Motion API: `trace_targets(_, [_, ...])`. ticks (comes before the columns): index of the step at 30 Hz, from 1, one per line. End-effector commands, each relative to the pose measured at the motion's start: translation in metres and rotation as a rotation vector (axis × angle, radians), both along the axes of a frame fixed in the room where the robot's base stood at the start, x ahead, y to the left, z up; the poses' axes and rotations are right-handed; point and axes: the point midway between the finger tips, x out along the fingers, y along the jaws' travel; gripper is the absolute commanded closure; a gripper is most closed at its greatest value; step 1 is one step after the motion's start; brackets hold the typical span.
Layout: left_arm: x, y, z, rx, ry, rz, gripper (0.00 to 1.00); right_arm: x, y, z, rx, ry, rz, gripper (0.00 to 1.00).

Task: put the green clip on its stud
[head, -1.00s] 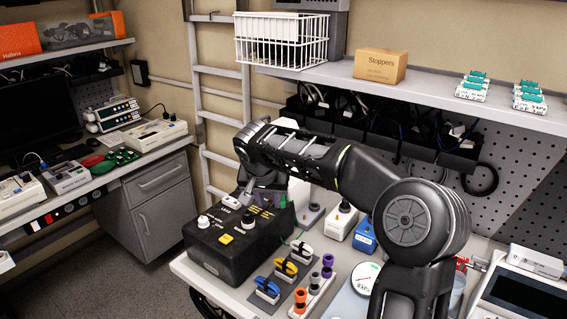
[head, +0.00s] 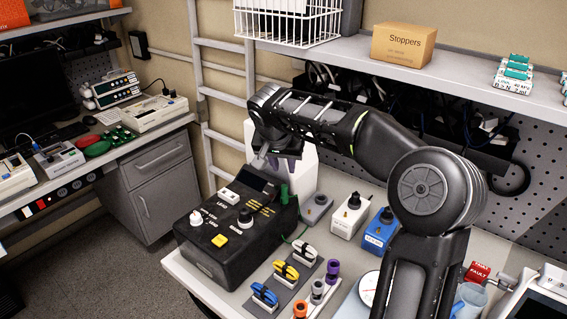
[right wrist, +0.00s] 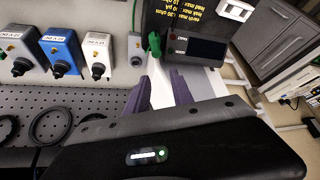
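The green clip (head: 284,193) stands upright at the back right corner of the black pump tester box (head: 232,229). It also shows in the right wrist view (right wrist: 154,43), beside the box's dark display. I cannot tell whether it sits around a stud there, as its lower end is too small to make out. A green lead comes down near the box's right side. My right gripper (head: 277,162) is above and behind the clip, fingers pointing down. Its purple-grey fingers (right wrist: 162,90) are apart with nothing between them. My left gripper is not in view.
A small grey block (head: 317,207), a white box (head: 349,215) and a blue box (head: 381,231) stand right of the tester. Yellow (head: 286,271), blue (head: 264,294) and white (head: 304,251) clips sit in front. The shelf (head: 450,82) overhangs behind my right arm.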

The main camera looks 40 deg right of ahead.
Motion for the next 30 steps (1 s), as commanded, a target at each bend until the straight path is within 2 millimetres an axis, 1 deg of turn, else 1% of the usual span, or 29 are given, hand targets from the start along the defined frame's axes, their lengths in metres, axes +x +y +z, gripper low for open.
trace_targets(10, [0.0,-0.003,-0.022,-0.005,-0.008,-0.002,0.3,-0.001,-0.001,-0.042,0.001,0.002,0.0,0.72])
trace_targets(12, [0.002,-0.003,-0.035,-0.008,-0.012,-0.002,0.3,0.0,0.0,-0.054,-0.001,-0.001,0.0,0.72])
trace_targets(15, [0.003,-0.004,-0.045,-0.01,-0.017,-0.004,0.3,0.0,0.001,-0.063,-0.001,-0.002,0.001,0.72])
trace_targets(20, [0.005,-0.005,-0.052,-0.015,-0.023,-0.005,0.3,0.0,0.0,-0.071,0.0,-0.001,0.001,0.72])
trace_targets(30, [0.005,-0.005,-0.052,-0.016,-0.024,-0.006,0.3,0.0,0.0,-0.071,0.0,0.0,0.001,0.72])
